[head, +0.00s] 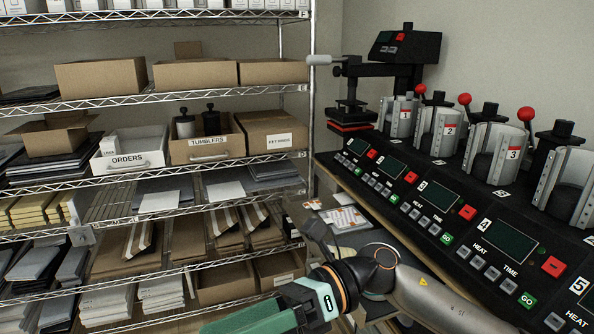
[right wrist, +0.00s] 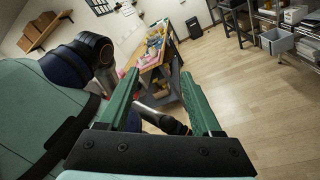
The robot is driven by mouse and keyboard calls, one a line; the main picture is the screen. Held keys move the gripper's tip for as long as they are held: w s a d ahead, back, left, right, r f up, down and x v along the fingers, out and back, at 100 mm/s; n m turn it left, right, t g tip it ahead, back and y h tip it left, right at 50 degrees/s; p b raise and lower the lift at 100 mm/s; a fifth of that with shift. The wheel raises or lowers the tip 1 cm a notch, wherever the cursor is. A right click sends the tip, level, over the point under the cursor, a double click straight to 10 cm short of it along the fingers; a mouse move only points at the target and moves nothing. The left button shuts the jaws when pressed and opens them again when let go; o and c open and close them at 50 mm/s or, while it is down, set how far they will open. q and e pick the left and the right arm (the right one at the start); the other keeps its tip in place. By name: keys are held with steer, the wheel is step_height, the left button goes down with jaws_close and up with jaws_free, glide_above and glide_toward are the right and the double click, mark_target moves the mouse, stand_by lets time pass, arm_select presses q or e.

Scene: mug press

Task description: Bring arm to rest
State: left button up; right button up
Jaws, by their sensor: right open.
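My right gripper (head: 262,318) is at the bottom edge of the head view, low in front of the shelf rack, with its arm coming in from the right below the press counter. In the right wrist view its two green fingers (right wrist: 160,88) are apart with nothing between them. It touches nothing that I can see. The fingertips are cut off or unclear in the head view. My left gripper is not in view.
A row of numbered mug presses (head: 437,130) with control panels (head: 437,198) stands at the right. A wire shelf rack (head: 313,100) with boxes, including an orders bin (head: 128,160), fills the left. The right wrist view shows a cluttered table (right wrist: 150,60) and open wooden floor (right wrist: 245,100).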

steer(key=w+d+f+m+t+y, duration=0.15)
steer(key=w+m+t+y, duration=0.3)
steer(key=m+t, duration=0.5)
steer(key=w+d+f+m+t+y, duration=0.1)
steer(key=w+d+m+t+y, duration=0.15)
steer(key=w+m+t, duration=0.7)
steer(key=s+d+f+m+t+h, duration=0.1)
steer(key=d+f+m+t+h, duration=0.15)
steer(key=f+m+h, duration=0.35)
steer(key=s+d+f+m+t+h, duration=0.1)
steer(key=d+f+m+t+h, duration=0.2)
steer(key=f+m, duration=0.45)
steer(key=d+f+m+t+h, duration=0.1)
steer(key=d+f+m+h, duration=0.35)
steer(key=m, duration=0.45)
steer(key=s+d+f+m+g+h, duration=0.3)
steer(key=s+f, duration=0.5)
steer(key=f, duration=0.3)
steer(key=s+d+f+m+g+h, duration=0.3)
steer(key=s+d+f+m+g, duration=0.2)
steer(key=f, duration=0.5)
steer(key=s+d, duration=0.2)
steer(key=s, duration=0.1)
steer(key=shift+s+f, duration=0.3)
steer(key=shift+f, duration=0.05)
steer(key=shift+m+h, duration=0.25)
